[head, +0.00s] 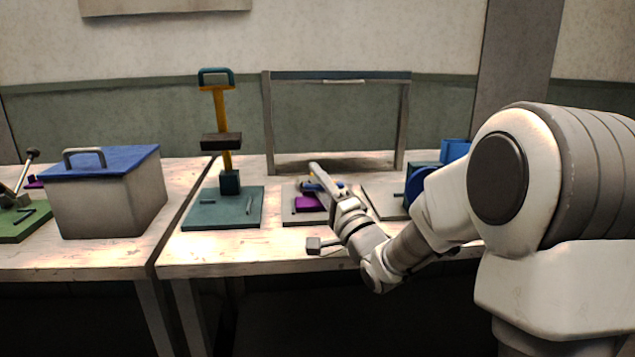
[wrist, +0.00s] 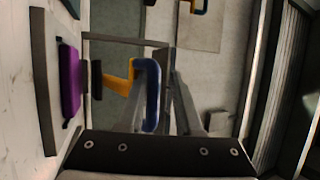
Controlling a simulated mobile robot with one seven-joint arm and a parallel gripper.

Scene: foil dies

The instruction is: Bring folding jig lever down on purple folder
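The purple folder (head: 308,203) lies on a grey base in the middle of the table in the head view, partly hidden by my arm. In the wrist view the purple folder (wrist: 70,80) sits on its plate, with the lever's dark pad (wrist: 97,80) close beside it; I cannot tell if they touch. The jig lever's orange arm (wrist: 118,84) runs to a blue loop handle (wrist: 153,95). My gripper (head: 317,175) is over this jig in the head view. In the wrist view its fingers (wrist: 160,80) are at the blue handle; their grip is unclear.
A teal-based jig (head: 223,222) with a raised orange lever stands left of my gripper. A grey box with a blue lid (head: 105,160) is further left. A blue wheel (head: 418,188) stands right, beside my arm. A grey frame (head: 268,120) rises behind.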

